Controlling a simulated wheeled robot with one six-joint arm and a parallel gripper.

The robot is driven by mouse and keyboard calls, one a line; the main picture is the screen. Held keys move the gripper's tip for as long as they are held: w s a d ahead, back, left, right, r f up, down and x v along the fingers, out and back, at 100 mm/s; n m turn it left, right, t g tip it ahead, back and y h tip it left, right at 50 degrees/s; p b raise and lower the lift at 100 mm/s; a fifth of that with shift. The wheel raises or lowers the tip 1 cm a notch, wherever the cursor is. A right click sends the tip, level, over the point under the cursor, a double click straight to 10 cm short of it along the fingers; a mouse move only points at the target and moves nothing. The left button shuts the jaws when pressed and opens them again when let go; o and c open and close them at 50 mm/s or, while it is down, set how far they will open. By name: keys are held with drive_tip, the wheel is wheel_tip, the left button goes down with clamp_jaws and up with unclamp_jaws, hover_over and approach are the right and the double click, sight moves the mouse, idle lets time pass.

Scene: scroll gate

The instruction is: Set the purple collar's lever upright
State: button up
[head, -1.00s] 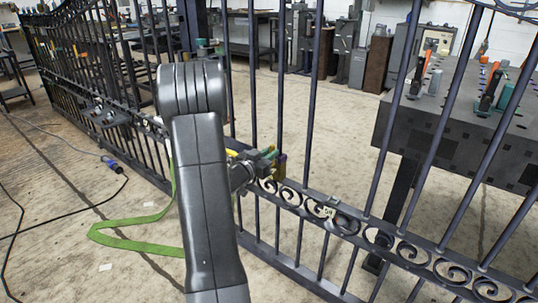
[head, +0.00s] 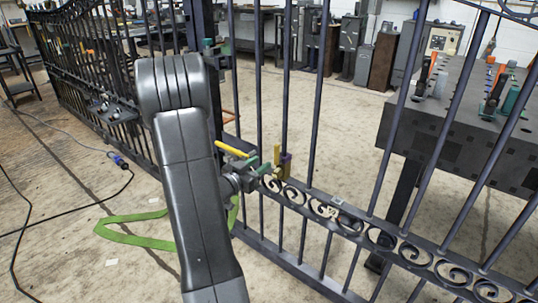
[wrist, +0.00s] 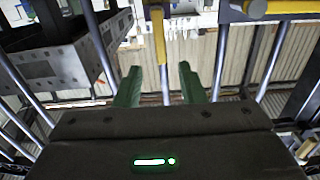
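The purple collar (head: 286,158) sits on an upright bar of the dark gate, just above the scroll band. A yellow piece (head: 280,167) shows beside it, close to my gripper; its exact tilt is too small to tell. My gripper (head: 267,162) is at the collar's left, its green fingers very near it. In the wrist view my gripper (wrist: 161,88) has its two green fingers apart, with a gap between them. A yellow lever-like bar (wrist: 158,35) stands beyond, lined up with that gap. A blue-purple and yellow part (wrist: 280,8) is at the top right, cut off.
Gate bars (head: 318,95) and the scroll band (head: 385,240) run across the right. A dark workbench (head: 455,130) with tools stands behind the gate. A green strap (head: 135,235) lies on the floor.

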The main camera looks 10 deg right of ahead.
sight(275, 152)
drive_tip(key=v, duration=0.5)
drive_tip(key=shift+s+a+p, duration=0.2)
drive_tip(key=shift+p, duration=0.15)
drive_tip(key=shift+d, duration=0.1)
drive_tip(key=b+x, duration=0.2)
drive_tip(key=x, duration=1)
drive_tip(key=shift+w+f+b, duration=0.1)
drive_tip(key=shift+b, duration=0.25)
drive_tip(key=shift+x, duration=0.8)
